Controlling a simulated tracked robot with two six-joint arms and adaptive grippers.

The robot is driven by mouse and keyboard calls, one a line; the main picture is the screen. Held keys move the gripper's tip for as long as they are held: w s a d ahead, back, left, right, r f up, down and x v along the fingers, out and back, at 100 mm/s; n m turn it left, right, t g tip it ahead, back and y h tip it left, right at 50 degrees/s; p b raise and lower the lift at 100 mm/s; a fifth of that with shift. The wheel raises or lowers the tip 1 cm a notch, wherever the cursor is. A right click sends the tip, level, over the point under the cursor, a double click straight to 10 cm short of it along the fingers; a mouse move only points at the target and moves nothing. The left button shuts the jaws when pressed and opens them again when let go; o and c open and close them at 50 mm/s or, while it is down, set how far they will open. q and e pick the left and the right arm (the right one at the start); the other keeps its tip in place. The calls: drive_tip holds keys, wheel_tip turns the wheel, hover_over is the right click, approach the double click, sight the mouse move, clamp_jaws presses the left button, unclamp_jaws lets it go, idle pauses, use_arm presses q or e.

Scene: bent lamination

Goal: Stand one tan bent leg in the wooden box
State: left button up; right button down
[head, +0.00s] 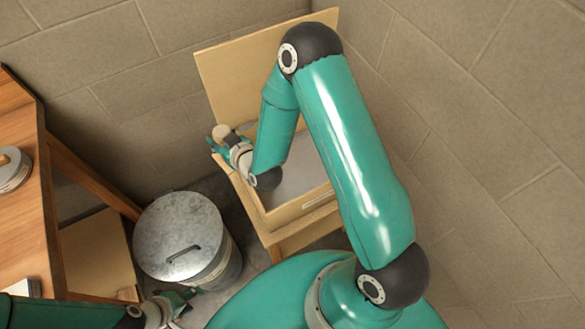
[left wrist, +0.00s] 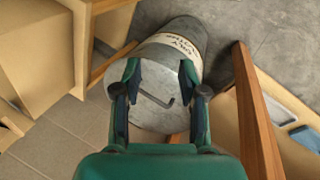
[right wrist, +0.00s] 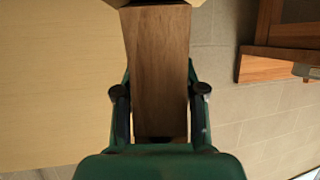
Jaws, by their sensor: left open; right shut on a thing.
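The wooden box (head: 298,208) stands in the wall corner in the head view, with its pale lid (head: 235,75) raised at the back. My right arm hides much of its inside. My right gripper (head: 222,143) is by the box's left edge, shut on a wooden piece that appears to be the tan bent leg (head: 221,131). In the right wrist view a long brown face of the leg (right wrist: 157,65) runs away from the fingers; its bend cannot be made out. My left gripper (head: 184,298) is open and empty at the bottom, beside the metal bin.
The round metal bin (head: 178,235) with a handled lid stands left of the box; it also shows beyond the left fingers in the left wrist view (left wrist: 160,100). A wooden workbench (head: 20,205) fills the left edge. Block walls rise close behind and right of the box.

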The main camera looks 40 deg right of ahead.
use_arm(q)
drive_tip(key=shift+a, duration=0.1)
use_arm(e)
drive_tip(key=shift+w+a, duration=0.15)
drive_tip(key=shift+a, duration=0.05)
use_arm(q)
drive_tip(key=o, duration=0.4)
drive_tip(key=shift+s+f, duration=0.1)
use_arm(e)
drive_tip(key=shift+w+r+b, duration=0.15)
drive_tip(key=shift+w+b, duration=0.05)
drive_tip(key=shift+b, duration=0.3)
drive_tip(key=w+r+n+y+b, duration=0.3)
drive_tip(key=r+n+y+b, duration=0.15)
drive_tip(key=b, duration=0.55)
drive_tip(key=s+d+f+n+g+y+b, duration=0.25)
drive_tip(key=s+d+b, duration=0.8)
drive_tip(key=b, duration=0.55)
use_arm(q)
wheel_tip(320, 180, down, 37)
drive_tip(key=b, duration=1)
drive_tip(key=shift+r, duration=0.2)
use_arm(e)
wheel_tip(320, 180, down, 20)
drive_tip(key=w+d, duration=0.1)
drive_tip(key=shift+w+f+m+t, duration=0.15)
drive_tip(key=shift+w+m+t, duration=0.15)
drive_tip(key=shift+w+t, duration=0.05)
